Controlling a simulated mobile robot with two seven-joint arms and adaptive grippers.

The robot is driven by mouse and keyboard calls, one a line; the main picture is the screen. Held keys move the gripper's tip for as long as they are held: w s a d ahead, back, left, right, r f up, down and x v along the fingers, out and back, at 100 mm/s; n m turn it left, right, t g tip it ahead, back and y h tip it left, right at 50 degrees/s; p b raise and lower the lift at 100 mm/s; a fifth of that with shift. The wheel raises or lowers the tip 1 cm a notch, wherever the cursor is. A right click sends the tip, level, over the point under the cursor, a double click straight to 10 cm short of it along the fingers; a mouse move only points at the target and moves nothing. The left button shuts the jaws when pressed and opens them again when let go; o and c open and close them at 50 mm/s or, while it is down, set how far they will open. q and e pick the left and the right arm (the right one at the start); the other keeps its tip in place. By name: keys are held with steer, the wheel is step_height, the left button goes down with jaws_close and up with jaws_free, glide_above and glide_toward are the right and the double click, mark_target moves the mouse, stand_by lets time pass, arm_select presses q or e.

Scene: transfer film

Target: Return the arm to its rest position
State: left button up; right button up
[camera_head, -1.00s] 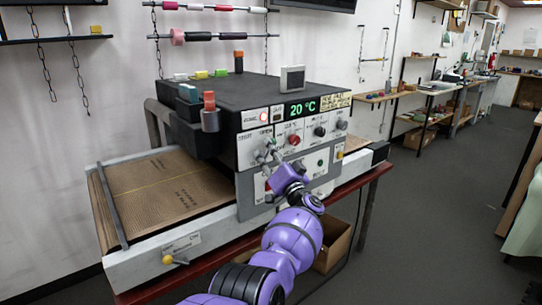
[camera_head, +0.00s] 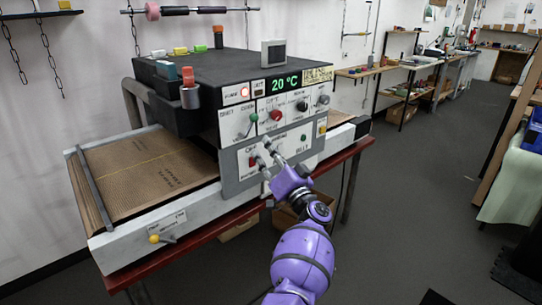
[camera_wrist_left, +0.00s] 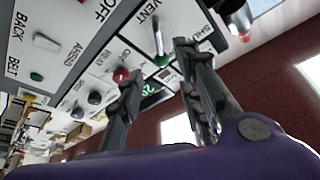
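My left gripper (camera_head: 266,152) is in front of the control panel (camera_head: 238,172) of the black and white machine, at the panel's lower part. In the left wrist view its two dark fingers (camera_wrist_left: 155,64) stand apart with nothing held between them. Behind them that view shows a green-based lever (camera_wrist_left: 159,45) marked VENT and a red knob (camera_wrist_left: 121,75), tilted. Whether a fingertip touches the panel cannot be told. My purple left arm rises from the bottom of the head view. My right gripper is in neither view.
The machine has a conveyor with a brown mesh belt (camera_head: 135,170) and stands on a red-edged table (camera_head: 135,273). Its display (camera_head: 284,81) reads 20 °C. A bench with a pale green cloth (camera_head: 508,190) is at the right. The grey floor (camera_head: 410,190) between is clear.

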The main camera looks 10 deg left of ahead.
arm_select(q)
steer(key=shift+s+d+f, duration=0.15)
steer(key=shift+s+d, duration=0.2)
steer(key=shift+s, duration=0.05)
